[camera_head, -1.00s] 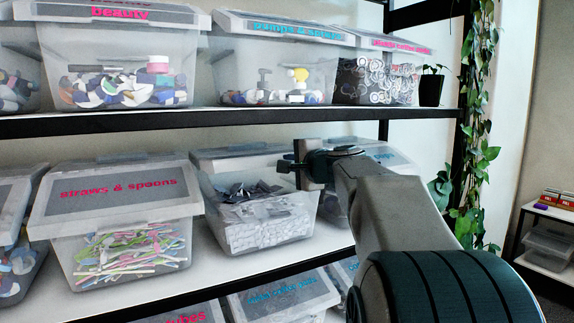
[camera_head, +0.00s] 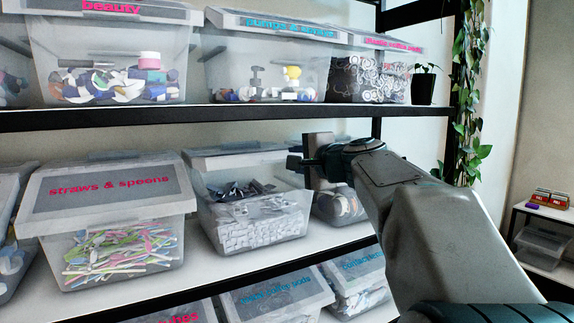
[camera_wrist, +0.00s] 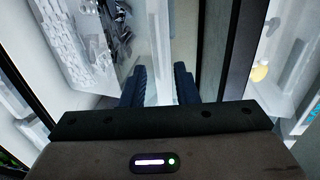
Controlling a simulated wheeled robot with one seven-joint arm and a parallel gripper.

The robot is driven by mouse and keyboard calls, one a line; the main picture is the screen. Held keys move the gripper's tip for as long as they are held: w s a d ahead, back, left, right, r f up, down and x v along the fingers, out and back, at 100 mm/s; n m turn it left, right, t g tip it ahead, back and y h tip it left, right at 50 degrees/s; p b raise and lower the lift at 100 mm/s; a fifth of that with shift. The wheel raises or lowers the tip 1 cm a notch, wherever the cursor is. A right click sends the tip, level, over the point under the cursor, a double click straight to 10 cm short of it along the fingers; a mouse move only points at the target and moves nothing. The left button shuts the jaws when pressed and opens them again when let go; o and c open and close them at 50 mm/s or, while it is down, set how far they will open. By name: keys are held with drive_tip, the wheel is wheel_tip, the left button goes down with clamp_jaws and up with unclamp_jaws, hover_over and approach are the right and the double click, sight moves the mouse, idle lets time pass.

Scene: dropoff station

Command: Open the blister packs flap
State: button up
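The blister packs bin (camera_head: 257,222) is a clear tub on the middle shelf, right of the straws and spoons bin. Silvery and white packs show inside it. Its flap (camera_head: 232,153) appears raised, seen nearly edge-on above the exposed contents. No label is readable on it.
The straws and spoons bin (camera_head: 110,210) stands closed to the left. Another bin (camera_head: 340,205) is partly hidden behind my gripper. The upper shelf's black edge (camera_head: 150,119) runs just above the flap. A hanging plant (camera_head: 468,100) is at the right.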

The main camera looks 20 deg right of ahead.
drive_tip(key=s+r+b, duration=0.1)
drive_tip(key=s, duration=0.6)
drive_tip(key=shift+s+d, duration=0.15)
drive_tip(key=shift+d, duration=0.25)
